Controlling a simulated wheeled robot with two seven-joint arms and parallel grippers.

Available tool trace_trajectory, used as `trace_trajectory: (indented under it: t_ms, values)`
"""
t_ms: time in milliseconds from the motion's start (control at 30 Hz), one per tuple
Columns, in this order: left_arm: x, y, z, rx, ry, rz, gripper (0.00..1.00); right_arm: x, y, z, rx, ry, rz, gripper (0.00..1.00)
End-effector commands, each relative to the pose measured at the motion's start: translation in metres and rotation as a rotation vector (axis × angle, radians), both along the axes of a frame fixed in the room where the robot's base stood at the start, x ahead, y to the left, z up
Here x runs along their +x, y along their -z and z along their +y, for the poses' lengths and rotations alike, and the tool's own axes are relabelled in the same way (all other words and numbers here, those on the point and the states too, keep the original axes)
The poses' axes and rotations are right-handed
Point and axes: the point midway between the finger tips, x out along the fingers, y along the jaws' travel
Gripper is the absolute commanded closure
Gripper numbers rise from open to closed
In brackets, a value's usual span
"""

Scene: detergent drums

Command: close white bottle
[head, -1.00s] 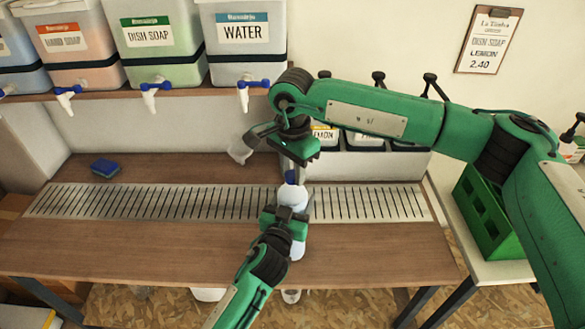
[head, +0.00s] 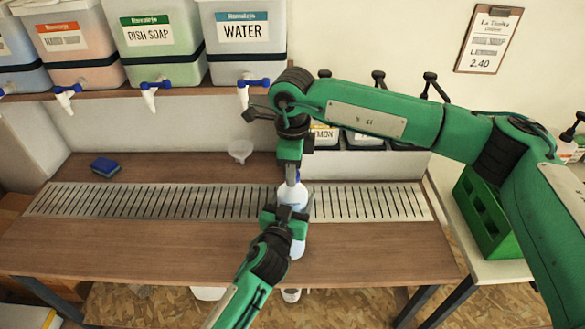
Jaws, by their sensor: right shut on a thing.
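The white bottle (head: 297,247) stands upright at the front edge of the metal grate, partly hidden by my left gripper. My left gripper (head: 284,220) comes from below and is shut around the bottle's body. A blue cap (head: 298,178) shows at the bottle's top, mostly hidden by my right gripper. My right gripper (head: 292,178) points straight down over the bottle and is shut on the cap. I cannot tell how tightly the cap sits on the neck.
The slotted grate (head: 140,201) runs across the wooden counter (head: 130,240). A blue sponge (head: 105,167) lies at the left and a clear funnel (head: 240,151) stands behind. Dispensers with taps, such as the water one (head: 242,55), line the shelf. A green crate (head: 488,215) is at right.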

Motion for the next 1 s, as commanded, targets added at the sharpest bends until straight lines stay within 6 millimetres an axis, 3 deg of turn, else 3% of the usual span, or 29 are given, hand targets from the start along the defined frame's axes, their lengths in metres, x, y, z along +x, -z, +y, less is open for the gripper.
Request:
trace_trajectory:
  t_ms: [200,233,300,333,667,1000]
  values:
    - [0.0,0.0,0.0,0.0,0.0,0.0,0.98,0.0,0.0,0.0,0.001,0.065,0.0,0.98]
    - [0.0,0.0,0.0,0.0,0.0,0.0,0.98,0.0,0.0,0.0,0.001,0.065,0.0,0.65]
    - [0.0,0.0,0.0,0.001,0.0,0.0,0.98,0.0,0.0,0.0,0.001,0.064,0.0,0.51]
    - [0.0,0.0,0.0,0.001,0.0,0.0,0.98,0.0,0.0,0.0,0.001,0.064,0.0,0.49]
    - [0.0,0.0,0.0,0.0,0.0,0.0,0.98,0.0,-0.003,0.0,0.001,0.062,0.0,0.49]
    - [0.0,0.0,0.0,0.0,0.0,0.0,0.98,0.0,-0.042,0.0,0.001,0.062,0.0,0.49]
